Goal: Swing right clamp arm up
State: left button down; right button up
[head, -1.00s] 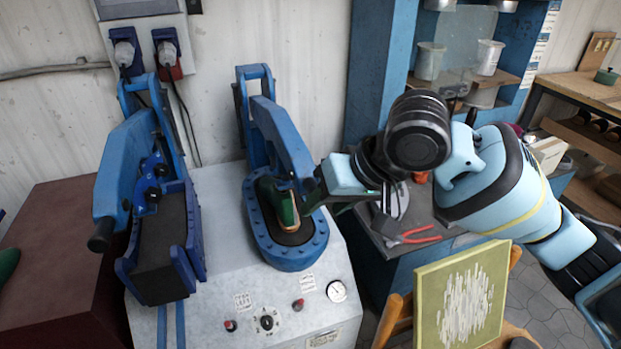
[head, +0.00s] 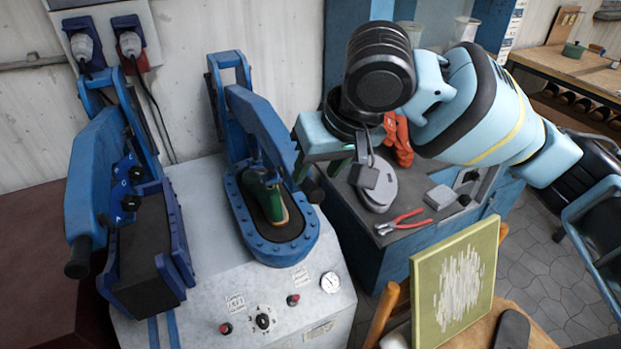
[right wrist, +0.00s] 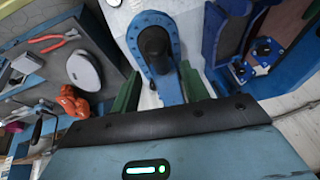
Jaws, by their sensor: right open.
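The right clamp arm (head: 262,125) is a blue bar hinged at the back of the press. It slopes down towards the front right, over an oval blue frame (head: 270,248), and ends in a dark grip (head: 311,190). A green shoe form (head: 267,198) sits in the frame below it. My right gripper (head: 332,165) is open, pointing down just right of the bar's lower end. In the right wrist view a blue bar (right wrist: 171,90) shows between its green fingers; I cannot tell whether they touch it. My left gripper is not in view.
The left clamp arm (head: 95,180) stands beside a dark padded block (head: 142,255). A blue bench with red pliers (head: 404,221) and a grey round device (head: 375,190) is at the right. A framed green panel (head: 455,285) stands in front of it.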

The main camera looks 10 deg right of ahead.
aim_at(311, 183)
jog(key=shift+x, duration=2.15)
grip_shut()
